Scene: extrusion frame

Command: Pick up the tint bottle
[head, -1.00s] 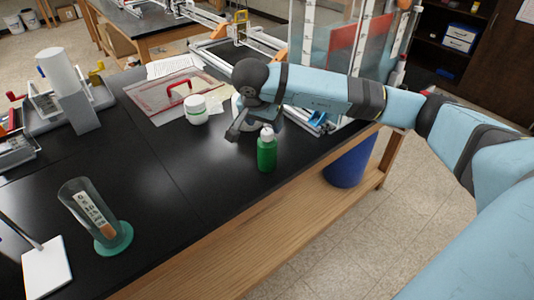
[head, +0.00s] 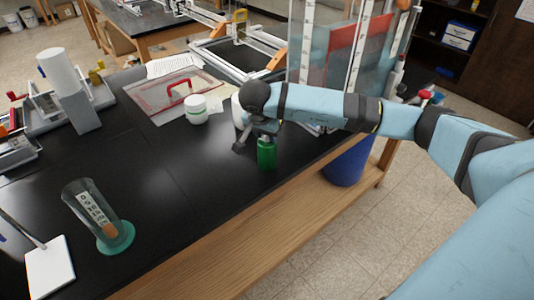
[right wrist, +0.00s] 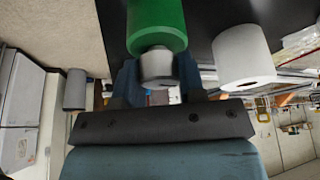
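The tint bottle is, as far as I can tell, the green bottle (head: 266,154) with a pale cap, standing upright near the front edge of the black table. In the right wrist view its green body (right wrist: 156,22) is at the top, with the grey-white cap (right wrist: 157,66) between my fingers. My right gripper (head: 256,143) is down at the bottle's top, its fingers on either side of the cap. One finger shows apart from the bottle on its left, so the gripper looks open. The cap is mostly hidden in the head view. My left gripper is out of view.
A white cylinder (right wrist: 243,56) stands close beside the bottle, partly behind my gripper in the head view. A white jar (head: 196,109) and a clear tray with a red handle (head: 178,92) lie further back. A clear cylinder on a green base (head: 115,238) stands front left.

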